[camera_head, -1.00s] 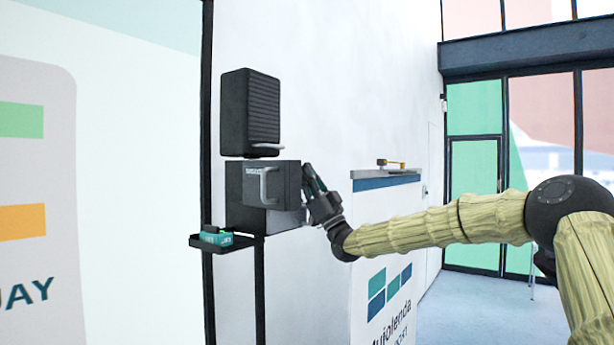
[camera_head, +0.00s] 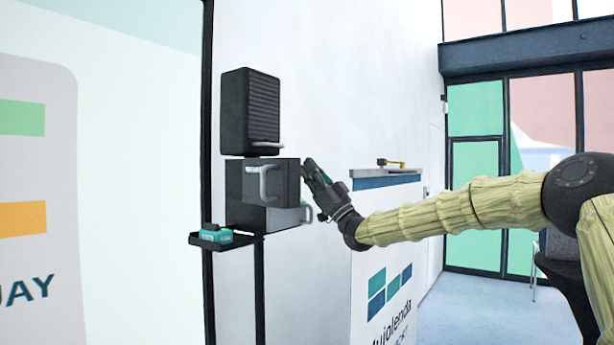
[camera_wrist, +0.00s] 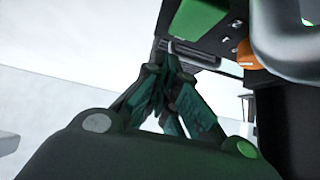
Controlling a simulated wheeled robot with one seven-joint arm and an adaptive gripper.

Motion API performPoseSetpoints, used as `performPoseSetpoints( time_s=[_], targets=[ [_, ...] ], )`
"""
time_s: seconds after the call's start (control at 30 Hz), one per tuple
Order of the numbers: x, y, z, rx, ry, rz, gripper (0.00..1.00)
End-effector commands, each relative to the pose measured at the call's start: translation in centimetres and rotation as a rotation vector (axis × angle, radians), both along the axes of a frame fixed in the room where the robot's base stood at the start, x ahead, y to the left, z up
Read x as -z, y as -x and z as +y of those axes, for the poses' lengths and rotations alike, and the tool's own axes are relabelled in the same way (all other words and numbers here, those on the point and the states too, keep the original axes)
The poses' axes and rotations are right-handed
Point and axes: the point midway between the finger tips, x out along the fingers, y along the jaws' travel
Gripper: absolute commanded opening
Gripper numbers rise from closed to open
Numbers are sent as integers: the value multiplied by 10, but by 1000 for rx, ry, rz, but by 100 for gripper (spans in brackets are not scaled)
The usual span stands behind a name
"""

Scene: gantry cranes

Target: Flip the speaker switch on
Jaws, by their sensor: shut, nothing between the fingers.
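A black speaker-like unit (camera_head: 250,112) with a ribbed front hangs on the white wall. Directly below it is a dark grey box (camera_head: 283,180) with a light handle. I cannot make out a switch in the head view. In the wrist view, a dark panel (camera_wrist: 222,62) with small white letters carries an orange part (camera_wrist: 246,54) and a green part (camera_wrist: 198,18); which is the switch I cannot tell. My gripper (camera_head: 308,166) is shut and empty, just right of the box. In the wrist view its fingertips (camera_wrist: 172,62) are near the panel's lower edge; contact is unclear.
A light curved handle (camera_wrist: 285,38) stands close at the right of the wrist view. A small black tray (camera_head: 240,242) with a teal item (camera_head: 216,236) juts out at lower left. A white counter (camera_head: 372,240) stands below my arm.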

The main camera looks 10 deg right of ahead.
Motion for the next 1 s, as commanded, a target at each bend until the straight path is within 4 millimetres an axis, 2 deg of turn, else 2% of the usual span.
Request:
performPoseSetpoints(
  time_s=[0.07, 0.3, 0.53, 0.7, 1.0],
  targets=[
    [-1, 7, -6, -4, -1, -2, 0],
    [27, 34, -32, -4, -1, -2, 0],
    [46, 56, -51, -4, -1, -2, 0],
    [54, 64, -59, -5, 0, -1, 0],
    [56, 67, -61, -5, 0, -1, 0]
  ],
)
